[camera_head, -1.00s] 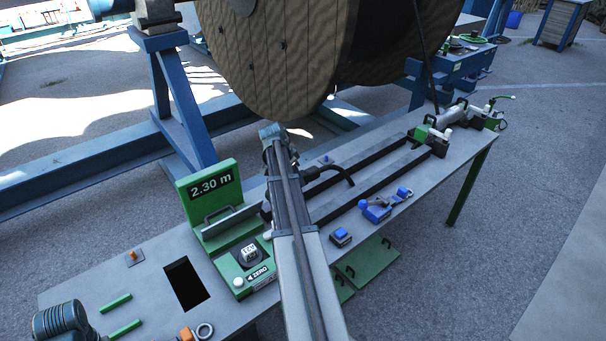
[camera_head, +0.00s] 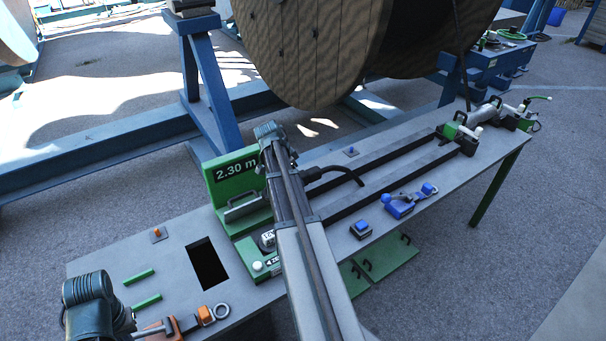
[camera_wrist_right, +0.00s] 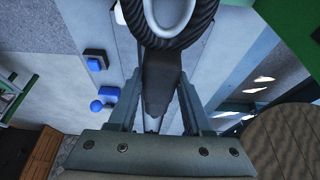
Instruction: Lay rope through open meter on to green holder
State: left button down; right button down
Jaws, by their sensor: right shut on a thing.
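The green meter (camera_head: 222,197) reads 2.30 m and stands at the table's middle left; my right arm covers its right side. In the right wrist view my right gripper (camera_wrist_right: 158,88) is shut on the dark rope end (camera_wrist_right: 162,75), whose black eye (camera_wrist_right: 175,38) has a grey lining. In the head view that gripper is hidden by my arm. A black curved piece (camera_head: 338,171) shows beside the arm; I cannot tell if it is rope. Two green bars (camera_head: 140,277) lie left of the table's opening. Green clamp parts (camera_head: 451,131) stand far right.
The wooden reel (camera_head: 310,50) stands behind the table, with a dark rope (camera_head: 461,50) hanging at its right. A blue tool (camera_head: 400,205) and blue box (camera_head: 361,229) lie near the front edge. An orange piece with a ring (camera_head: 205,314) lies front left.

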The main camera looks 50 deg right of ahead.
jog(key=w+a, duration=0.4)
jog(key=a, duration=1.4)
jog(key=w+a, duration=0.5)
jog(key=a, duration=1.3)
jog(key=w+a, duration=0.4)
jog(key=a, duration=1.3)
notch_tip(320, 180, down, 16)
jog(key=b, duration=1.6)
jog(key=shift+s+a, duration=0.1)
jog(key=shift+c, duration=1.2)
grip_release()
jog(key=shift+r, duration=0.1)
